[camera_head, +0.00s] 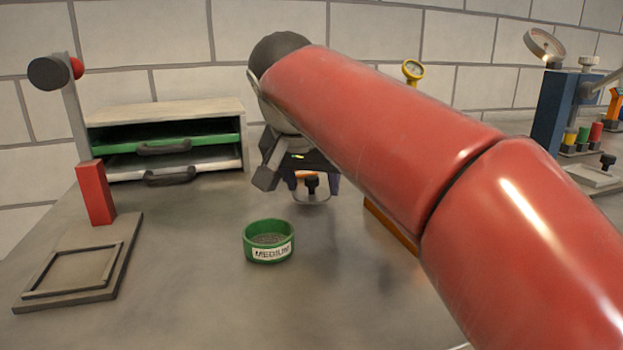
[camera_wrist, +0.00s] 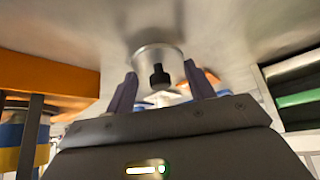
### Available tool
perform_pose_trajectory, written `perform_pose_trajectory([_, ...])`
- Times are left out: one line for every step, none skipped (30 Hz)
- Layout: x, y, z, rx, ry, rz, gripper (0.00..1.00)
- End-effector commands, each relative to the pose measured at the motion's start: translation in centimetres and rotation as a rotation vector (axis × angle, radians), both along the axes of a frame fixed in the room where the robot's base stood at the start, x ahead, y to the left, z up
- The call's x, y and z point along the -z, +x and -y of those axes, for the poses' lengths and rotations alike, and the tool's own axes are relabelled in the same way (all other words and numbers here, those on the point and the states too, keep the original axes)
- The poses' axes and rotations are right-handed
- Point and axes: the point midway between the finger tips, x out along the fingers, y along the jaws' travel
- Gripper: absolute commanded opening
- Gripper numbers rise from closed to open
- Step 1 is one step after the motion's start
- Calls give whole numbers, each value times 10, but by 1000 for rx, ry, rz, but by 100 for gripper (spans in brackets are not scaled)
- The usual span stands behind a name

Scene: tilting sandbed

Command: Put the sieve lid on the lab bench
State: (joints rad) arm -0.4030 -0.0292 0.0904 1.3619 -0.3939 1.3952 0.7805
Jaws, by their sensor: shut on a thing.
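The sieve lid (camera_head: 311,194) is a pale metal disc with a black knob, held between the fingers of my gripper (camera_head: 310,182) over the lab bench (camera_head: 190,260). The lid also shows in the wrist view (camera_wrist: 150,60), between the two purple-grey fingers of my gripper (camera_wrist: 162,86). My gripper is shut on it. I cannot tell whether the lid touches the bench. A green sieve labelled MEDIUM (camera_head: 268,242) stands on the bench, nearer and to the left of my gripper. My red arm hides part of the bench on the right.
A drawer cabinet (camera_head: 165,110) with a green and a white drawer stands at the back left. A stand with a red block (camera_head: 95,192) and framed base is at the left. An orange-edged thing (camera_head: 390,225) lies right of my gripper. Front middle bench is clear.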

Motion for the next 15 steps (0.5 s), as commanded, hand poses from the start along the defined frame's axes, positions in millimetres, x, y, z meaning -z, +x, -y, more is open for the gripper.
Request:
perform_pose_trajectory([2,0,0,0,0,0,32])
perform_pose_trajectory([3,0,0,0,0,0,32])
perform_pose_trajectory([3,0,0,0,0,0,32])
perform_pose_trajectory([4,0,0,0,0,0,32])
perform_pose_trajectory([5,0,0,0,0,0,32])
perform_pose_trajectory([5,0,0,0,0,0,32])
perform_pose_trajectory([6,0,0,0,0,0,32])
perform_pose_trajectory([7,0,0,0,0,0,32])
perform_pose_trajectory([7,0,0,1,1,0,55])
perform_pose_trajectory([6,0,0,1,1,0,59])
perform_pose_trajectory([6,0,0,1,1,0,63])
perform_pose_trajectory([6,0,0,1,0,0,68])
perform_pose_trajectory([6,0,0,1,0,0,72])
perform_pose_trajectory([6,0,0,1,0,0,76])
perform_pose_trajectory([6,0,1,1,0,0,79])
